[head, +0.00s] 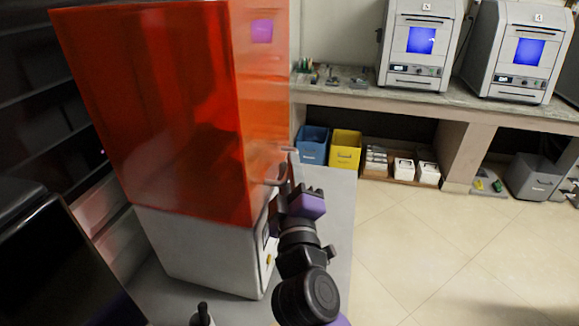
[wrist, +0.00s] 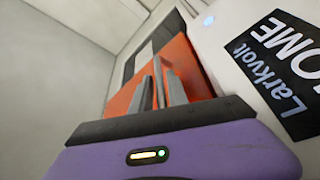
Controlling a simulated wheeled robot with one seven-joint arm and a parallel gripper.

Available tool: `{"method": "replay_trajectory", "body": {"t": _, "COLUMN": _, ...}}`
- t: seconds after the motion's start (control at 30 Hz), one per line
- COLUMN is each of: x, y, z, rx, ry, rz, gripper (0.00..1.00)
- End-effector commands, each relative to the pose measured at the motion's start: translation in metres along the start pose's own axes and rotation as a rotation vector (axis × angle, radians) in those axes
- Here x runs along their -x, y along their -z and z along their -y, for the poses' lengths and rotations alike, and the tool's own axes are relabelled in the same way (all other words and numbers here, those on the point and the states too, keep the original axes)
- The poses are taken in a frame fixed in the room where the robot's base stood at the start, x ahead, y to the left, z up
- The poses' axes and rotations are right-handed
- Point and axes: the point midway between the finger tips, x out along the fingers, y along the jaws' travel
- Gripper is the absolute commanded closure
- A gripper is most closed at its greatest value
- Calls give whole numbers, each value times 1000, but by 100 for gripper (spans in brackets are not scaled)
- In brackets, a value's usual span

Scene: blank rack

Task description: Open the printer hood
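The printer has a tall orange see-through hood (head: 160,100) over a white base (head: 195,245), on the left in the head view. The hood sits down on the base, closed. A small dark handle (head: 273,176) shows low on the hood's right-hand side. My gripper (head: 286,168) has its purple body just right of the base, with its fingers up beside the handle. In the wrist view, the grey fingers (wrist: 160,84) stand close together in front of orange hood material (wrist: 190,68). Whether they grip the handle is unclear.
A black-and-white label (wrist: 283,75) shows on a pale panel in the wrist view. A bench (head: 345,92) with two grey machines stands behind. Blue (head: 313,146) and yellow (head: 345,150) bins sit below it. The tiled floor (head: 450,250) at right is clear.

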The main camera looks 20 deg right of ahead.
Motion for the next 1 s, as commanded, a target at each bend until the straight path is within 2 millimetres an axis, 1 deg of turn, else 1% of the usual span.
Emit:
{"method": "replay_trajectory", "body": {"t": 0.17, "x": 0, "y": 0, "z": 0, "rx": 0, "ry": 0, "rz": 0, "gripper": 80}}
{"method": "replay_trajectory", "body": {"t": 0.2, "x": 0, "y": 0, "z": 0, "rx": 0, "ry": 0, "rz": 0, "gripper": 82}}
{"method": "replay_trajectory", "body": {"t": 0.3, "x": 0, "y": 0, "z": 0, "rx": -1, "ry": 0, "rz": 0, "gripper": 100}}
{"method": "replay_trajectory", "body": {"t": 1.0, "x": 1, "y": 0, "z": 1, "rx": 0, "ry": 1, "rz": 0, "gripper": 100}}
